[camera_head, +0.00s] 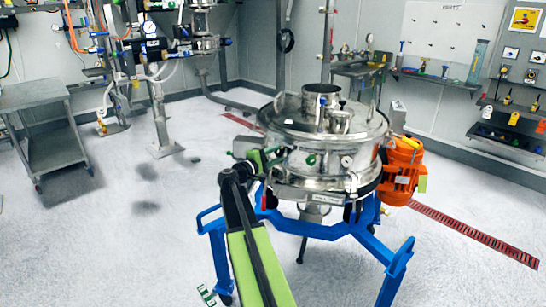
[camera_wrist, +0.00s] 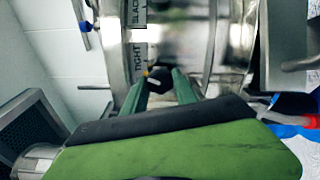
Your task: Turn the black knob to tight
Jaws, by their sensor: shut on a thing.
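The black knob (camera_wrist: 158,80) sits low against the shiny side of the sifter. My gripper (camera_wrist: 160,87) has one green finger on each side of it and is shut on it. A strip beside the knob carries the word TIGHT (camera_wrist: 139,63), with SLACK (camera_wrist: 139,12) above it in the wrist view. The knob is close to the TIGHT end. In the head view my arm reaches to the left side of the steel sifter (camera_head: 315,160). The knob is too small and covered to make out there.
A blue frame (camera_head: 325,228) carries the sifter. An orange motor (camera_head: 402,172) is on its right side. A grey cart (camera_head: 40,125) stands at the far left, and a wall shelf (camera_head: 435,78) is at the back right. The floor between cart and sifter is open.

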